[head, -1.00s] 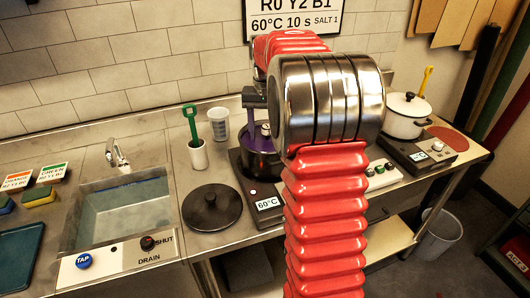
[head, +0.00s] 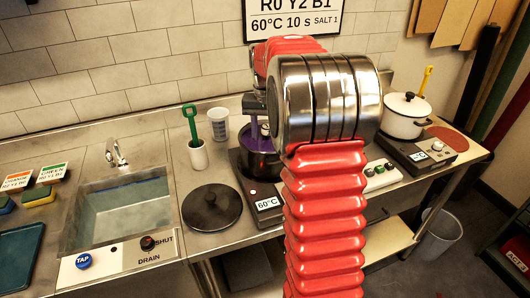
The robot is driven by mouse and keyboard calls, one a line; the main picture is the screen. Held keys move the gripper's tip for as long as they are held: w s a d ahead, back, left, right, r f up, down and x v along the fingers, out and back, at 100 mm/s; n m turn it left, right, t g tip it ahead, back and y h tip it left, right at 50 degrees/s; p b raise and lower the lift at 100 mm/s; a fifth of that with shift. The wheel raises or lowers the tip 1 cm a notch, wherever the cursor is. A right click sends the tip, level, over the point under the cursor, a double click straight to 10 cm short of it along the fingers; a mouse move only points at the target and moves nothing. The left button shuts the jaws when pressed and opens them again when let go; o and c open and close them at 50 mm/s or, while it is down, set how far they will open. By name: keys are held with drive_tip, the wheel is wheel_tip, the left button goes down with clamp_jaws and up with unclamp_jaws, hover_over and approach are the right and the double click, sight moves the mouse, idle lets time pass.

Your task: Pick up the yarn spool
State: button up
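I cannot make out a yarn spool for certain in the head view. A dark pot (head: 262,166) stands on a hot plate (head: 268,203) whose display reads 60°C. Purple shows at the pot's mouth, with a narrow purple upright piece above it. I cannot tell whether this is yarn, dye or something else. My gripper (head: 256,106) is largely hidden behind my red arm, just above the pot. Its fingertips and anything between them do not show clearly.
A black round lid (head: 212,207) lies left of the pot. A white cup (head: 198,155) with a green tool and a clear beaker (head: 219,125) stand behind. A sink (head: 122,210) is at left, a white pot (head: 405,117) at right. My arm blocks the middle.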

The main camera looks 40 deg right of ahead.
clamp_jaws()
idle(0.3)
wheel_tip(320, 180, up, 10)
drive_tip(key=shift+f, duration=0.15)
idle(0.5)
drive_tip(key=shift+s+r, duration=0.1)
drive_tip(key=shift+r, duration=0.2)
